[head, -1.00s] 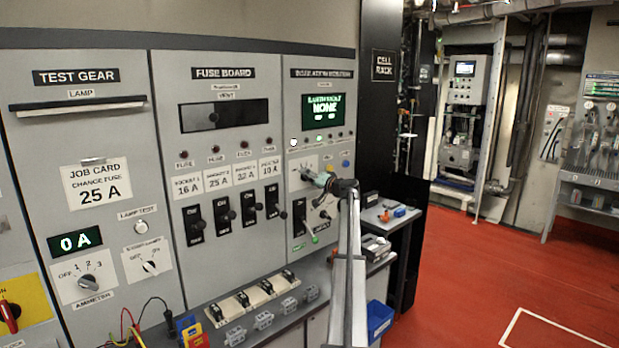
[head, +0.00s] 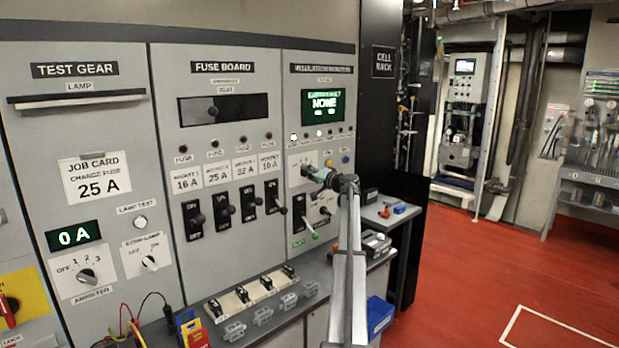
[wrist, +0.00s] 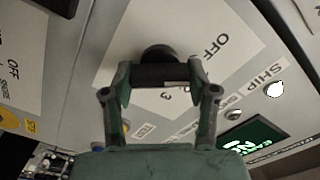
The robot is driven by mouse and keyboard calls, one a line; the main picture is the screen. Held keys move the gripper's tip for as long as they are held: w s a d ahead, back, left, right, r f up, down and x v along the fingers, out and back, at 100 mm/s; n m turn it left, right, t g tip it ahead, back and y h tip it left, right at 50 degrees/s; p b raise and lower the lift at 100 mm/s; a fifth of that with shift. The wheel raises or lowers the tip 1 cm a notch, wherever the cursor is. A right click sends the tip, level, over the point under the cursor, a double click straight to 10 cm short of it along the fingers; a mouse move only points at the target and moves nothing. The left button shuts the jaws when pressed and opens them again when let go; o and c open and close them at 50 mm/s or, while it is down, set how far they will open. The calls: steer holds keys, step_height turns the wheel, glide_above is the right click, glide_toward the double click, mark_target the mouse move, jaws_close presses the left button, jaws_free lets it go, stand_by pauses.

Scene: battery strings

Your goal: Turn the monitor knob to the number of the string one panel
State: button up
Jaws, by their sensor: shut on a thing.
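The monitor knob (wrist: 158,55) is a dark round knob on a white dial plate (wrist: 215,30) in the wrist view. The plate shows "OFF" and a "3"; other numbers are hidden by my gripper. My gripper (wrist: 160,76) is shut on the knob, one finger on each side. In the head view my gripper (head: 311,172) is at the dial plate (head: 297,160) of the right-hand panel and covers the knob. The knob's pointer cannot be made out. Above it, a green screen (head: 323,105) reads "NONE".
The fuse board's black switches (head: 233,210) are left of my gripper. A small lever (head: 314,235) and another knob are just below it. A bench (head: 270,320) with fuse holders juts out underneath. The ammeter knob (head: 88,276) is far left. Red floor is clear at right.

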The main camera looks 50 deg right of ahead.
steer(key=shift+m+b, duration=1)
steer(key=shift+m, duration=1.1)
steer(key=o, duration=1.2)
steer(key=shift+c, duration=0.2)
steer(key=shift+s, duration=0.1)
steer(key=s+a, duration=0.2)
steer(key=s, duration=0.9)
steer(key=shift+s, duration=0.3)
